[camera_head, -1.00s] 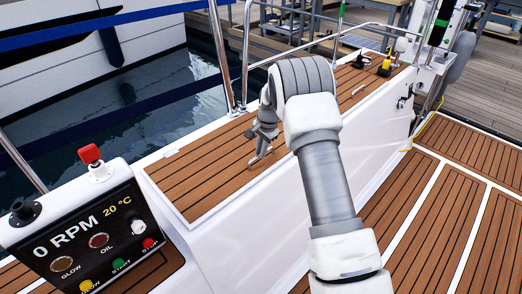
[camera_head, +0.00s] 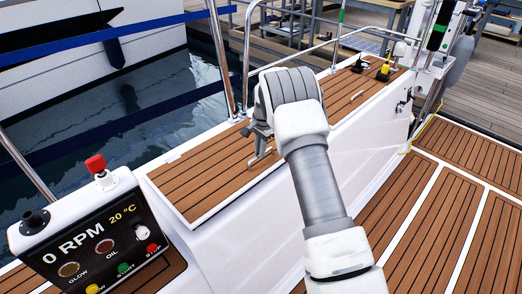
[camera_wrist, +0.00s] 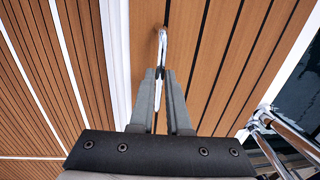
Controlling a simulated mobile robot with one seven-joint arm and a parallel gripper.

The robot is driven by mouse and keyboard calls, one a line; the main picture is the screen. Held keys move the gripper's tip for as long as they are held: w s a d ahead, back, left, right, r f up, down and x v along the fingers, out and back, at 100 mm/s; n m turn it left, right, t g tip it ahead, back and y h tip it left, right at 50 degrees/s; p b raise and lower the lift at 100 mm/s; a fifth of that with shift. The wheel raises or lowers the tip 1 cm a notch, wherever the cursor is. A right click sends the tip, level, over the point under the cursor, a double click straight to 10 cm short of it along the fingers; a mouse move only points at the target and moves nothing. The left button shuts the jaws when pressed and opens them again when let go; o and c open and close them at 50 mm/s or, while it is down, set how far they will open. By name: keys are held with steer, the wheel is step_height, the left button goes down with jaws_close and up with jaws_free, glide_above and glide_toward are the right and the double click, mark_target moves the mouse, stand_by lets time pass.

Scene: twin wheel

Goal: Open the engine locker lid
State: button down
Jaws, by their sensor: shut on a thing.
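The engine locker lid (camera_head: 205,178) is a teak-planked panel on top of the white side bench, left of my arm in the head view. It looks flat in its white surround. It also fills the middle and right of the wrist view (camera_wrist: 215,60). A metal handle (camera_wrist: 162,45) stands up from its planks. My gripper (camera_wrist: 160,76) is shut on the lower end of this handle, its two grey fingers close together around it. In the head view my gripper (camera_head: 261,150) is at the lid, partly covered by my wrist.
A control console (camera_head: 110,235) with a red knob (camera_head: 95,163) stands at the lower left. Metal railings (camera_head: 222,60) rise along the bench's water side. Yellow and black fittings (camera_head: 383,72) sit on the bench's far end. Teak deck (camera_head: 440,200) lies clear at right.

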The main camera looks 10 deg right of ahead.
steer(key=w+a+r+p, duration=0.3)
steer(key=r+p, duration=0.3)
steer(key=r, duration=0.4)
steer(key=shift+w+a, duration=0.2)
steer(key=shift+w, duration=0.45)
steer(key=c, duration=0.9)
jaws_free()
steer(key=shift+w+a+f, duration=0.1)
steer(key=shift+f, duration=0.15)
steer(key=shift+d+r, duration=0.1)
steer(key=shift+d, duration=0.1)
steer(key=r+p, duration=0.1)
steer(key=r, duration=0.4)
steer(key=s+r+p, duration=0.1)
steer(key=r, duration=0.5)
steer(key=r+p, duration=0.1)
steer(key=r, duration=0.5)
steer(key=shift+s+d+r, duration=0.15)
steer(key=shift+d, duration=0.2)
